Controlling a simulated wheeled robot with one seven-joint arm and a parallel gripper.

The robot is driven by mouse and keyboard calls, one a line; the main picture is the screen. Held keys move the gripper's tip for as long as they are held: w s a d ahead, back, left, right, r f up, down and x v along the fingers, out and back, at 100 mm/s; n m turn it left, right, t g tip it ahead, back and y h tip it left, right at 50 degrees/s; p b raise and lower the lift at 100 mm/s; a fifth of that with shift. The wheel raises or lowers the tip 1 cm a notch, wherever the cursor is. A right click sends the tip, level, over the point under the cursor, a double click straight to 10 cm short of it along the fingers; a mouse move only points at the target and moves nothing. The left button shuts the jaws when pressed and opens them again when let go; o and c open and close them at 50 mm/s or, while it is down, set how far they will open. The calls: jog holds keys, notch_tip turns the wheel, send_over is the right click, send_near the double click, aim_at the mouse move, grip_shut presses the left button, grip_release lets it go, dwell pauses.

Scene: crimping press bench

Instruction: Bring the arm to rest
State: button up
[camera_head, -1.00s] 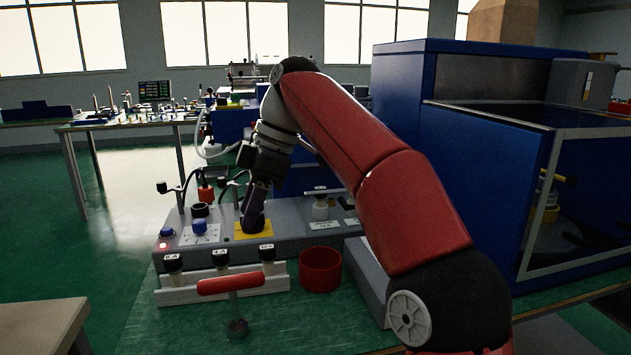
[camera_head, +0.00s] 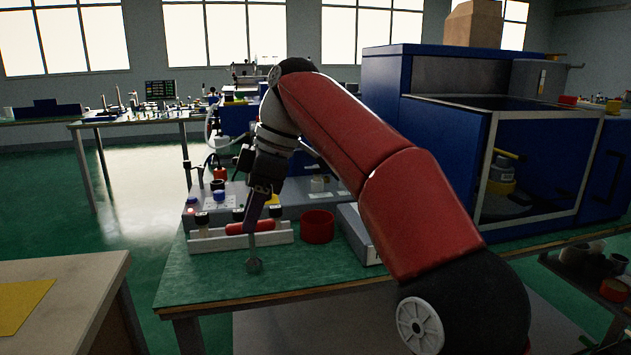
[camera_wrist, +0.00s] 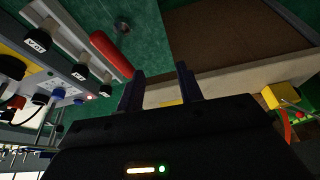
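My arm reaches out in front of me in the head view, bent downward at the wrist. My gripper (camera_head: 252,222) points down over the near part of the green-topped bench. In the wrist view my gripper (camera_wrist: 160,85) has its two dark fingers apart, with nothing between them. The red-handled tool (camera_head: 236,228) shows beside and behind the fingers in the head view. In the wrist view its red handle (camera_wrist: 111,55) lies apart from the fingers, to their left.
A white rack (camera_head: 215,242) with black-capped, labelled items stands on the bench (camera_head: 200,285). A red cup (camera_head: 317,227) is right of it. The blue machine (camera_head: 440,150) stands at right. A wooden table (camera_head: 60,285) with a yellow sheet is near left. Green floor lies between.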

jog(key=s+d+f+m+t+h, duration=0.2)
jog(key=s+d+f+m+t, duration=0.1)
jog(key=s+d+f+m, duration=0.7)
jog(key=s+d+f+m+t+h, duration=0.2)
jog(key=s+d+f+m, duration=0.8)
jog(key=d, duration=0.5)
jog(key=shift+s+d+f+t, duration=0.15)
jog(key=shift+s+d+t, duration=0.1)
jog(key=shift+s+t, duration=0.35)
jog(key=shift+w, duration=0.15)
jog(key=shift+c, duration=0.3)
